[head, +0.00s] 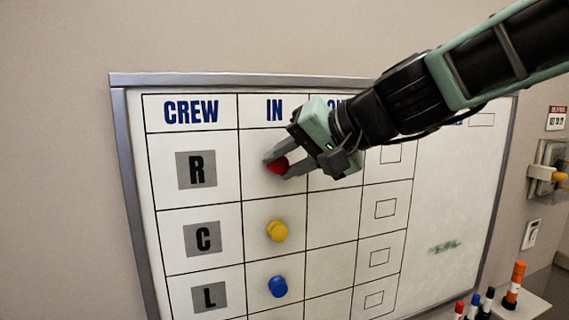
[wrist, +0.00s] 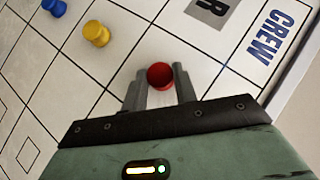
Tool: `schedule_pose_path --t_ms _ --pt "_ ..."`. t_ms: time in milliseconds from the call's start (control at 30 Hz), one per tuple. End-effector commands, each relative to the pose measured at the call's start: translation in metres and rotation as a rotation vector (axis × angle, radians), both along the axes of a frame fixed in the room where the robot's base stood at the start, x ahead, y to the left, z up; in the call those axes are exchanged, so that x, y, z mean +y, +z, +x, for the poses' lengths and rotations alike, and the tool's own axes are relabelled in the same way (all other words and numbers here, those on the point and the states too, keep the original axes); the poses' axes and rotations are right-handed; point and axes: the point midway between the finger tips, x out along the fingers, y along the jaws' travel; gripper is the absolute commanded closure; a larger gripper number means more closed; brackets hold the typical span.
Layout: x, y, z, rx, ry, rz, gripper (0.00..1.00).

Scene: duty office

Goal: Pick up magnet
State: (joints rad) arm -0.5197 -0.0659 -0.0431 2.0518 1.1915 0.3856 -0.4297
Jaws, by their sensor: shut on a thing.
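A red magnet (head: 278,166) is between the fingers of my gripper (head: 280,165), in the IN column of the R row. In the wrist view the red magnet (wrist: 160,75) sits between the two fingertips of my gripper (wrist: 160,82), which is shut on it. The fingers cover part of its sides. I cannot tell whether the magnet touches the board. The whiteboard (head: 430,190) stands upright behind it.
A yellow magnet (head: 277,231) and a blue magnet (head: 278,286) are below in the IN column, in the C and L rows. Several markers (head: 514,285) stand at the lower right. A wall holder (head: 547,170) is at the far right.

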Motion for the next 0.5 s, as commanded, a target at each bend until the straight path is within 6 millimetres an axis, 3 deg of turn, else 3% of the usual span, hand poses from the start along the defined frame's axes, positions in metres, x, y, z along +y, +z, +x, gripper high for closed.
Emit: schedule_pose_path --t_ms 100,500 --pt "-0.001 0.006 -0.006 -0.004 0.002 0.001 1.00" --pt "-0.001 0.086 -0.005 -0.006 0.000 0.002 1.00"
